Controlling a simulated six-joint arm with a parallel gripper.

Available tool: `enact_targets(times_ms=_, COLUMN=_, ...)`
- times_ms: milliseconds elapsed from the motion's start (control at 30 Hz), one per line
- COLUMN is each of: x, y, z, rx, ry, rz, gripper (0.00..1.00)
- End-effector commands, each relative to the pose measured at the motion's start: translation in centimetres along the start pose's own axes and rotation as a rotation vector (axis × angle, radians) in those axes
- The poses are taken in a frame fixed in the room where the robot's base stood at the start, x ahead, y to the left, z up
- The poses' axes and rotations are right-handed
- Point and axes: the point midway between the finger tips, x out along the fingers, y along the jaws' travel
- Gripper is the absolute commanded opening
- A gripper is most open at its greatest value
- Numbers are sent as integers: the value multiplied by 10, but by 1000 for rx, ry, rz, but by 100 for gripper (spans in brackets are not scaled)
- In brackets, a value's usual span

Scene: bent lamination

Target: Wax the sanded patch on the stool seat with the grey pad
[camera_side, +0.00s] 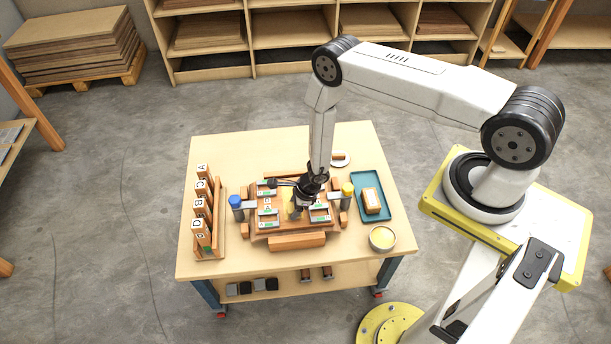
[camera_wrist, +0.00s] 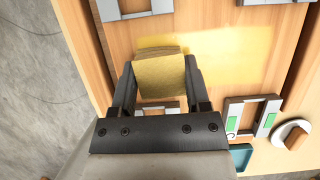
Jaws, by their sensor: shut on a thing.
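My gripper (camera_wrist: 161,72) is shut on a pad (camera_wrist: 160,78), which shows a tan-yellow face between the two fingers in the wrist view. The wooden stool seat (camera_wrist: 225,110) lies below it, and a glossy yellow patch (camera_wrist: 235,50) spreads across the wood beside the pad. The pad overlaps the patch's left part; I cannot tell whether it touches the wood. In the side view, my gripper (camera_side: 301,204) is over the middle of the seat (camera_side: 262,232) and hides part of it. Some yellow shows just beside the fingers there.
Metal frames (camera_wrist: 250,118) sit around the patch. Clamps with blue (camera_side: 236,201) and yellow (camera_side: 347,189) tops flank the seat. A lettered rack (camera_side: 219,235) stands left. A teal tray (camera_side: 363,178) holding a block, a bowl of yellow wax (camera_side: 382,238) and a white dish (camera_side: 345,162) are right.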

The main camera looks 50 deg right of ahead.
Motion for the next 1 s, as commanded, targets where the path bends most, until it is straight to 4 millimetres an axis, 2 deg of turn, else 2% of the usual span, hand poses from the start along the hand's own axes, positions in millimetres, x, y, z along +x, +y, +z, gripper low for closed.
enact_targets(times_ms=333, x=0, y=26, z=0, rx=1, ry=0, rz=1, gripper=2)
enact_targets(times_ms=1000, x=0, y=-30, z=0, rx=1, ry=-2, rz=-2, gripper=2)
